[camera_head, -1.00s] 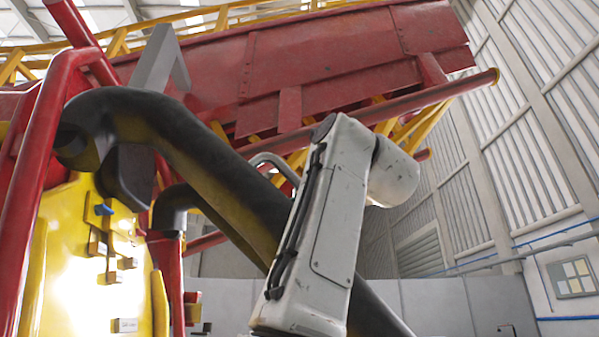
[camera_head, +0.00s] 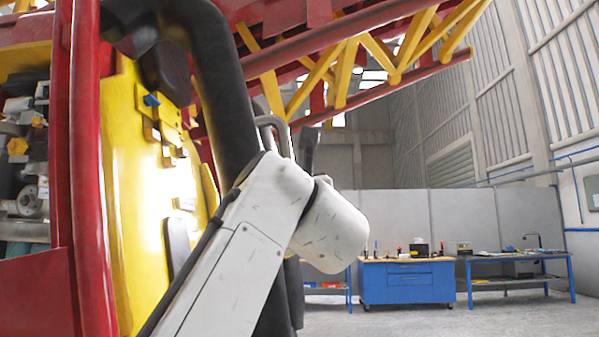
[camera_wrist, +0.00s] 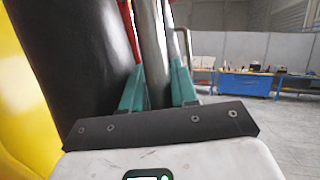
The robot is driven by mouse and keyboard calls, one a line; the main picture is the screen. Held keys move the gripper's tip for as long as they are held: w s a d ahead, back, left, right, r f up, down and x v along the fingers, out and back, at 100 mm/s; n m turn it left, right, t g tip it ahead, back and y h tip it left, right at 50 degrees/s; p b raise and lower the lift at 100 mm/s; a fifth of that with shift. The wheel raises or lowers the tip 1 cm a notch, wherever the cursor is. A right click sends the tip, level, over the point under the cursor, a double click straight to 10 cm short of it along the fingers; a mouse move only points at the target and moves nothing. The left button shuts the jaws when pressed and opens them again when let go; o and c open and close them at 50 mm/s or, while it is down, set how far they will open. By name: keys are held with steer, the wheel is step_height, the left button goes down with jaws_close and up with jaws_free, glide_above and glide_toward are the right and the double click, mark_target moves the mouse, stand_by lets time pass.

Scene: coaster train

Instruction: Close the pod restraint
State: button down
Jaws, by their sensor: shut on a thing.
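The pod restraint (camera_head: 228,95) is a thick black padded bar hanging steeply down in front of the yellow seat (camera_head: 135,180) in the head view. Its black padding (camera_wrist: 75,55) fills the left of the wrist view. A grey bent handle (camera_head: 273,127) stands out beside the padding. In the wrist view, my gripper (camera_wrist: 156,72) has its teal fingers on either side of a grey bar (camera_wrist: 152,45), which looks like this handle, and is shut on it. My white arm covers the lower restraint and the fingers in the head view.
Red pod frame posts (camera_head: 85,180) stand at the left. Yellow and red track trusses (camera_head: 345,75) run overhead. A blue workbench (camera_head: 408,282) and a blue table (camera_head: 515,283) stand far back at the right. The floor before them is clear.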

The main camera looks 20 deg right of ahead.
stand_by(0.3)
steer(key=c, duration=1)
jaws_free()
steer(key=shift+o, duration=0.2)
steer(key=b+v, duration=0.2)
steer(key=v, duration=0.9)
